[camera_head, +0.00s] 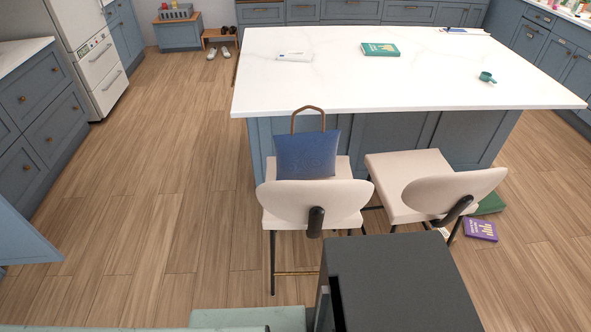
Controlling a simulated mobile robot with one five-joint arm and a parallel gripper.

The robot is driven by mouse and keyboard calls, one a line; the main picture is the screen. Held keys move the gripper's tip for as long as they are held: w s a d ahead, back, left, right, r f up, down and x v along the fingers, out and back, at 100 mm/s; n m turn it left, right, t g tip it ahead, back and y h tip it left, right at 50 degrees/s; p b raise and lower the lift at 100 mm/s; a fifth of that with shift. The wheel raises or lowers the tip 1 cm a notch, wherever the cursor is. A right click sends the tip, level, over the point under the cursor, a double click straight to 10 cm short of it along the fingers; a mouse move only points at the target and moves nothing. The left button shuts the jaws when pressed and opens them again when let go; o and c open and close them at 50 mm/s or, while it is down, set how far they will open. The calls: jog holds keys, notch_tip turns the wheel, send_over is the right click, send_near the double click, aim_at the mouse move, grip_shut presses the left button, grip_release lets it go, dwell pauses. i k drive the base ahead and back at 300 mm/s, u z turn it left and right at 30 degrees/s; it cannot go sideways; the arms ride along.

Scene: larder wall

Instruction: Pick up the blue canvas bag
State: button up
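The blue canvas bag (306,155) stands upright on the seat of the left cream chair (316,196), on the island side of its backrest. Its brown looped handle (309,109) sticks up in front of the white island top's near edge. The backrest hides the bag's bottom edge. The bag is close to the island front; I cannot tell whether they touch. My gripper is not in view.
A second cream chair (437,189) stands to the right. A purple book (480,230) lies on the floor beside it. The white island top (340,75) holds a green book (380,49) and a green cup (487,77). The wooden floor (180,180) left of the chairs is clear.

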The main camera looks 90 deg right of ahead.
aim_at(309, 155)
jog(key=z, duration=0.55)
jog(key=i, duration=0.85)
jog(key=z, duration=0.75)
jog(key=k, duration=0.75)
jog(key=z, duration=0.25)
jog(key=i, duration=0.75)
jog(key=u, duration=0.15)
